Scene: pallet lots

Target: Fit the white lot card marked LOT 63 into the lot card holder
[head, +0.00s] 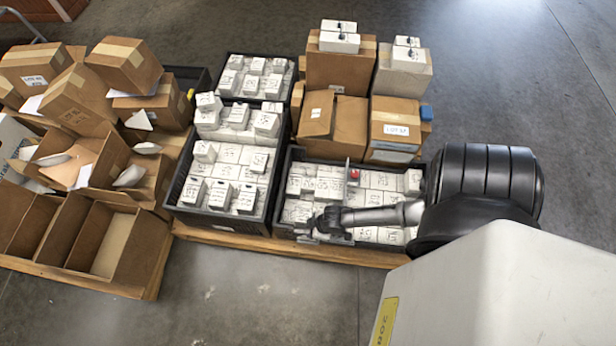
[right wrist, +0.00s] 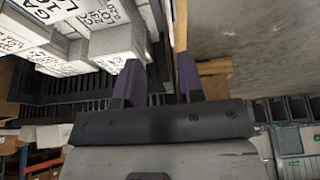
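My right gripper (head: 318,224) is over the near left edge of the front right dark crate (head: 283,228), its arm coming in from the right. In the right wrist view its two fingers (right wrist: 160,82) stand apart with nothing visible between them, and the crate wall shows beyond. A white label (head: 397,130) on a brown box seems to start with LOT, but its number is not clear. I cannot make out a card reading LOT 63 or tell which thing is the lot card holder. My left gripper is not in view.
Dark crates of marked white boxes (head: 232,155) stand on a wooden pallet. Brown cartons (head: 340,70) are stacked behind. Open and tilted cartons (head: 100,240) crowd the left. A small red thing (head: 354,174) is in the front right crate. The floor (head: 250,300) in front is clear.

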